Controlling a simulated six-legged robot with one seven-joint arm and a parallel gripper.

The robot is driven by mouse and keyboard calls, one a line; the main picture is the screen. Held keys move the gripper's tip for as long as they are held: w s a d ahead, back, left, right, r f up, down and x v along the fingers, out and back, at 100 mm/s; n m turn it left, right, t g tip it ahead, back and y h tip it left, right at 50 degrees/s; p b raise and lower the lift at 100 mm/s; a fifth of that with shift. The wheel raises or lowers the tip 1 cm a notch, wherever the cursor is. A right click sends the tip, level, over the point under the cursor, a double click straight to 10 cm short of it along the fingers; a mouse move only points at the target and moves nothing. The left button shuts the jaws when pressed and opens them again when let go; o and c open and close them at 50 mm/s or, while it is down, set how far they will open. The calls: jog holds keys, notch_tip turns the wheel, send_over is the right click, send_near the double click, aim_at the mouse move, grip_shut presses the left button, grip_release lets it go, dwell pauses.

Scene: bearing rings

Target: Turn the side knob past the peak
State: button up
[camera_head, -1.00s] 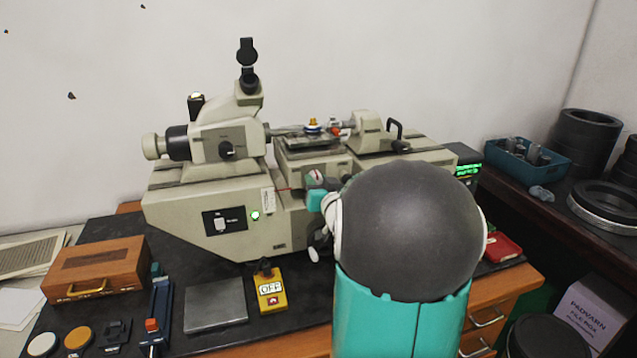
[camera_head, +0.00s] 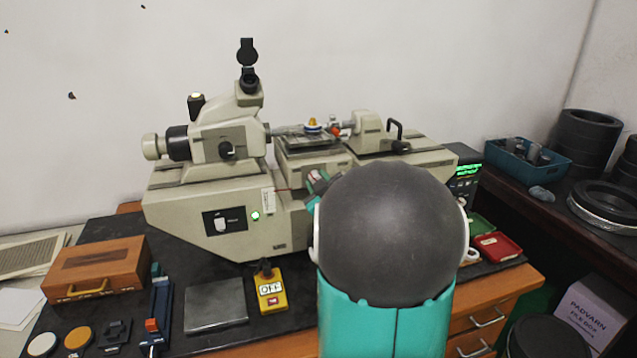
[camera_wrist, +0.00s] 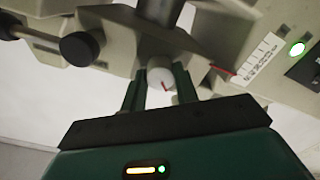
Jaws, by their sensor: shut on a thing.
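The side knob (camera_wrist: 160,77) is a small pale round knob with a red mark on its face, on the front of the beige measuring machine (camera_head: 185,210). In the wrist view it sits between the two green fingers of my gripper (camera_wrist: 158,82), which is shut on it. In the head view my gripper (camera_head: 318,185) is at the machine's front, and my own arm hides the knob. A white scale label (camera_head: 268,200) with a red pointer beside it is left of the gripper; the label also shows in the wrist view (camera_wrist: 262,58). A digital readout (camera_head: 467,170) glows green, its digits unreadable.
A yellow switch box marked OFF (camera_head: 271,290), a grey plate (camera_head: 216,306) and a wooden case (camera_head: 95,268) lie on the dark mat in front of the machine. A red tray (camera_head: 498,247) is to the right. Black rings (camera_head: 585,135) stand on the right bench.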

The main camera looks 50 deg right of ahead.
jog(key=shift+n, duration=4.7)
jog(key=o, duration=1)
jog(key=shift+s+a, duration=0.1)
jog(key=v, duration=1.3)
jog(key=shift+s+a+r, duration=0.15)
jog(key=shift+s+a, duration=0.05)
jog(key=shift+a, duration=0.05)
